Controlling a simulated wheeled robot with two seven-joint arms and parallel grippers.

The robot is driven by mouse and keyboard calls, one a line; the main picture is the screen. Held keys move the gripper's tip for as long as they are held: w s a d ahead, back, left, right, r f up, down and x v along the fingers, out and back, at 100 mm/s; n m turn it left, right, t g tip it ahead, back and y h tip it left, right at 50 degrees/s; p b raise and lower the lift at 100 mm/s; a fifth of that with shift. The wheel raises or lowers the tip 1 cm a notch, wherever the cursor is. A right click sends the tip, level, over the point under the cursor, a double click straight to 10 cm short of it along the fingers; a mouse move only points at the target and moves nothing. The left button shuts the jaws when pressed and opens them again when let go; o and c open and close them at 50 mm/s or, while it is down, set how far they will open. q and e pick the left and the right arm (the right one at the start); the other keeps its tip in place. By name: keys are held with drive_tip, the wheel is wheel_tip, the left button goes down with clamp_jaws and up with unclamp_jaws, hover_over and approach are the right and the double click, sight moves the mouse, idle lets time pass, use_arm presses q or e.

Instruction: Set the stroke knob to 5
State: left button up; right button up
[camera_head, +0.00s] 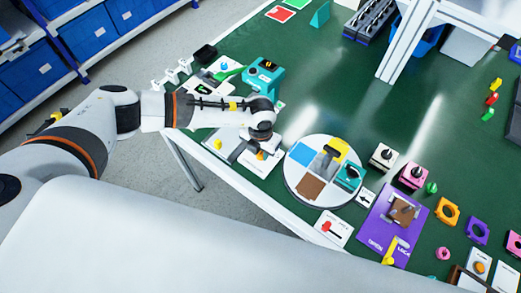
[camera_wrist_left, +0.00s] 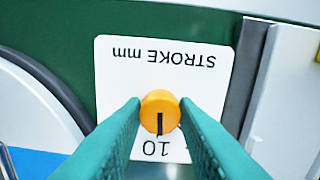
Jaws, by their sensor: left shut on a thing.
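The stroke knob (camera_wrist_left: 160,112) is a round orange knob with a black pointer line. It stands on a white card (camera_wrist_left: 115,65) marked "STROKE mm", which appears upside down in the left wrist view. The pointer line runs toward the bottom of that view, toward the printed "10". No 5 mark is visible; the fingers cover part of the card. My left gripper (camera_wrist_left: 160,118) has its green fingers on both sides of the knob, shut on it. In the head view the knob (camera_head: 260,155) shows small beneath my left gripper (camera_head: 262,144). My right gripper is not in view.
A round white turntable (camera_head: 292,178) with coloured patches stands just right of the knob card. A teal device (camera_head: 264,76) stands behind my left wrist. A card with a red lever (camera_head: 332,228) lies near the table's front edge. The green table's middle is mostly clear.

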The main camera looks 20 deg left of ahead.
sight(260, 153)
use_arm(q)
drive_tip(key=n, duration=0.3)
drive_tip(key=shift+n, duration=2.4)
drive_tip(key=shift+w+r, duration=0.1)
drive_tip(key=o, duration=1)
wheel_tip(260, 153, up, 12)
drive_tip(key=b, duration=0.2)
